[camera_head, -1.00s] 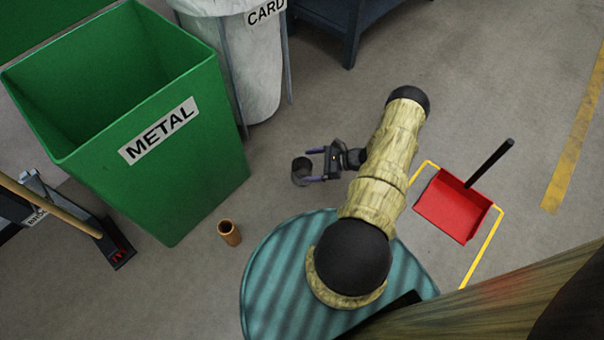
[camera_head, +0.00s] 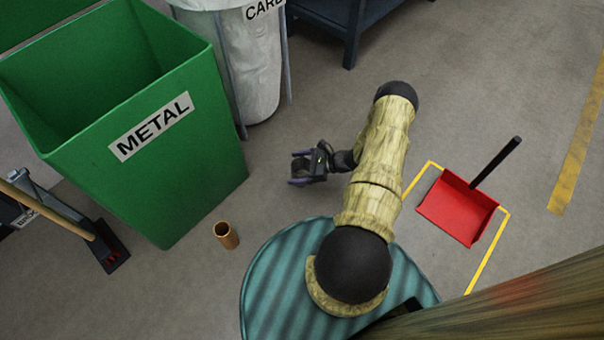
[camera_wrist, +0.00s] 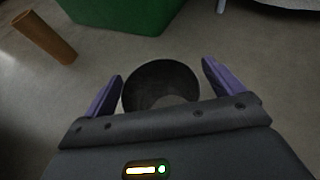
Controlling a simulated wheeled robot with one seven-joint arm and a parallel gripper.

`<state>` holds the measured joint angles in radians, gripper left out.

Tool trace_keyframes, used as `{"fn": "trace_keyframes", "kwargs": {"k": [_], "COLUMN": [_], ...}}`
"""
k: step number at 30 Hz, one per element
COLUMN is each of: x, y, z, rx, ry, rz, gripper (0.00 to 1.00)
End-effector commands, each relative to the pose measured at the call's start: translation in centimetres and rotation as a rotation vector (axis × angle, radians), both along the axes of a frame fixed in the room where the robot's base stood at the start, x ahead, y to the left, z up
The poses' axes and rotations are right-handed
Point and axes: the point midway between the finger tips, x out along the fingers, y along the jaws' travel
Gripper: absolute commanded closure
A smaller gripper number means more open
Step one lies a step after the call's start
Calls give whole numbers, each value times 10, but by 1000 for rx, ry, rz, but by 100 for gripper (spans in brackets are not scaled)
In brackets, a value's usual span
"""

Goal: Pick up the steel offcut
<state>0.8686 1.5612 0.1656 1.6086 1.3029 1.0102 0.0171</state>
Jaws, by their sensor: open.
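The steel offcut (camera_wrist: 160,84) is a short, dark, hollow round piece standing on the floor. In the wrist view it sits between the two purple fingers of my gripper (camera_wrist: 162,70), with small gaps at its sides, and its near lower part is hidden behind the gripper body. In the head view my gripper (camera_head: 299,168) reaches left from the arm with its fingers on either side of the offcut (camera_head: 300,166). My gripper is open and does not hold the offcut.
A brown tube (camera_head: 227,235) stands on the floor to the left, and shows in the wrist view (camera_wrist: 43,37). The green METAL bin (camera_head: 190,165) and white card bin (camera_head: 255,75) stand behind. A red dustpan (camera_head: 457,208) lies right. Floor around the offcut is clear.

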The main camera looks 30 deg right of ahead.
Motion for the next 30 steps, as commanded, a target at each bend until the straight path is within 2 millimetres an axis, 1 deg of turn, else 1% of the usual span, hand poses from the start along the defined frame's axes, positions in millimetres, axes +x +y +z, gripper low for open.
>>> {"fn": "trace_keyframes", "kwargs": {"k": [10, 11, 15, 17, 18, 19, 26, 30], "x": [0, 0, 0, 0, 0, 0, 0, 0], "y": [3, 2, 2, 2, 2, 2, 2, 2], "z": [0, 0, 0, 0, 0, 0, 1, 11], "rx": [1, 1, 1, 1, 1, 1, 1, 1], "ry": [-1, -1, 0, 0, 0, 0, 0, 0], "rz": [5, 5, 5, 5, 4, 4, 3, 3], "gripper": [7, 11, 38, 50, 58, 60, 60, 60]}}
